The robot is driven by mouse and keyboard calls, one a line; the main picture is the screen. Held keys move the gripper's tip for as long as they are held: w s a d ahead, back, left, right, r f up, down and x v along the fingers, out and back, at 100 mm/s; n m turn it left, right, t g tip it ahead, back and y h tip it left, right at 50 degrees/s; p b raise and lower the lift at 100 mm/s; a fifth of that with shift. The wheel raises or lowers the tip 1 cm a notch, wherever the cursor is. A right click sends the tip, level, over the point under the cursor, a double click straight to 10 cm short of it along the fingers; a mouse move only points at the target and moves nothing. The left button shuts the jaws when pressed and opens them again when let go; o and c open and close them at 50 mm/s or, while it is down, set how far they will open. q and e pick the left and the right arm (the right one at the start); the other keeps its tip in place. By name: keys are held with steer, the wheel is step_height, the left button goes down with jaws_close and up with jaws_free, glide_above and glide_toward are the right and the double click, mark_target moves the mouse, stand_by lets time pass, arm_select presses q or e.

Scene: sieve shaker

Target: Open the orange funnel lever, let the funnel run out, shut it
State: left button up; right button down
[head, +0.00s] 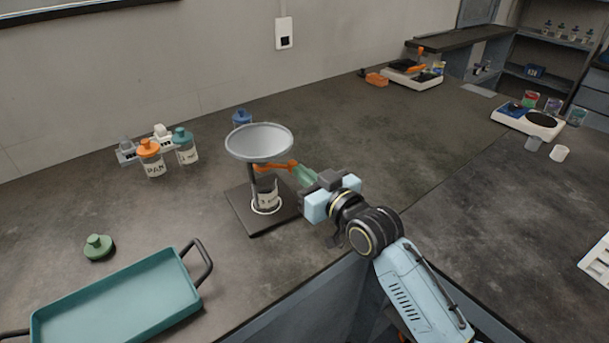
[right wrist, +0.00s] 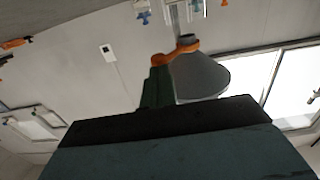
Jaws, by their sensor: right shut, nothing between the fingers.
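The grey funnel (head: 259,142) sits on a stand with a dark base plate (head: 245,213). A labelled jar (head: 267,192) stands on the base beneath it. The orange lever (head: 273,167) sticks out to the right below the funnel bowl. My right gripper (head: 303,174) is shut and empty, its green fingertips at the lever's outer end. In the right wrist view, the fingers (right wrist: 155,86) reach the orange lever's knobbed end (right wrist: 162,59), with the funnel (right wrist: 200,76) beside it. I cannot tell whether they touch. The funnel's contents are not visible. My left gripper is out of view.
A teal tray (head: 118,300) and a green-knobbed lid (head: 98,247) lie at the front left. An orange-lidded jar (head: 150,158), a teal-lidded jar (head: 185,147) and a blue-lidded jar (head: 241,118) stand behind. The bench behind the gripper is clear.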

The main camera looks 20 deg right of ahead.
steer(key=shift+d, duration=0.1)
